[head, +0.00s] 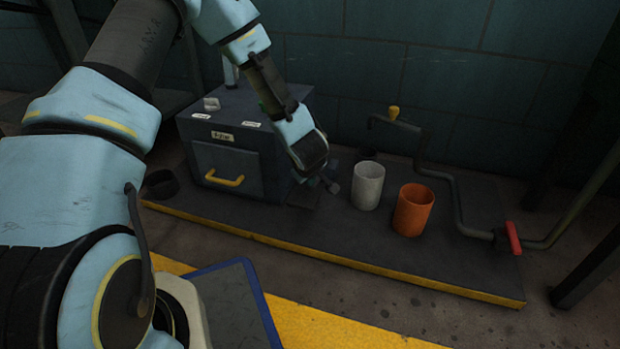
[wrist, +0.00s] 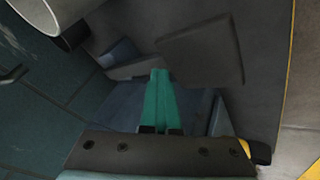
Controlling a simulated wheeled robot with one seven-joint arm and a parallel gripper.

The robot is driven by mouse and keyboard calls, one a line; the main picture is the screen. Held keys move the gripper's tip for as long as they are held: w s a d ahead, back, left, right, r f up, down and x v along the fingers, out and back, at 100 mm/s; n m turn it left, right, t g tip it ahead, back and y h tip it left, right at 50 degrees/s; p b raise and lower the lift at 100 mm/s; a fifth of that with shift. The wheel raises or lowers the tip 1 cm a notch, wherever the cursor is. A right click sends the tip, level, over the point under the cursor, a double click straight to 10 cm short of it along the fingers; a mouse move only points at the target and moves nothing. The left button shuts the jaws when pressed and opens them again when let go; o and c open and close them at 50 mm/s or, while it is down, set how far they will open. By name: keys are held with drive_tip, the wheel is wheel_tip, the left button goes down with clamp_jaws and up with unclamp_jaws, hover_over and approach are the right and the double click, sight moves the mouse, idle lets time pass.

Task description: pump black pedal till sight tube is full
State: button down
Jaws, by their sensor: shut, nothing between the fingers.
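My gripper (head: 326,181) is low beside the right side of the dark box (head: 215,155). In the wrist view its green fingers (wrist: 159,74) are shut together and empty. A dark flat plate that looks like the black pedal (head: 303,196) lies just below the gripper, at the foot of the box. In the wrist view the plate (wrist: 203,50) is just beyond the fingertips; I cannot tell whether they touch it. A pale upright post, possibly the sight tube (head: 231,71), stands behind the box top, partly hidden by my arm. Its level cannot be read.
A white cup (head: 367,187) and an orange cup (head: 413,211) stand right of my gripper. The box has a yellow handle (head: 225,181). The platform's front strip is clear.

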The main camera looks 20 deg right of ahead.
drive_tip(key=shift+s+a+f+b, duration=0.2)
drive_tip(key=shift+f+b, duration=0.1)
drive_tip(key=shift+f, duration=0.35)
drive_tip(key=shift+s+a+f+b, duration=0.2)
drive_tip(key=shift+f+b, duration=0.1)
drive_tip(key=shift+f, duration=0.3)
idle(0.9)
drive_tip(key=shift+r, duration=0.15)
drive_tip(key=shift+w+d+r+p, duration=0.1)
drive_tip(key=shift+d+r+p, duration=0.05)
drive_tip(key=shift+r+p, duration=0.7)
drive_tip(key=shift+w+d+r+p, duration=0.1)
drive_tip(key=shift+r+p, duration=0.6)
drive_tip(key=shift+p, duration=0.25)
drive_tip(key=shift+w+d+r+p, duration=0.2)
drive_tip(key=shift+r+p, duration=0.65)
drive_tip(key=shift+w+d+r+p, duration=0.15)
drive_tip(key=shift+r+p, duration=0.65)
drive_tip(key=shift+f, duration=0.15)
drive_tip(key=shift+w+f, duration=0.1)
drive_tip(key=shift+f, duration=0.1)
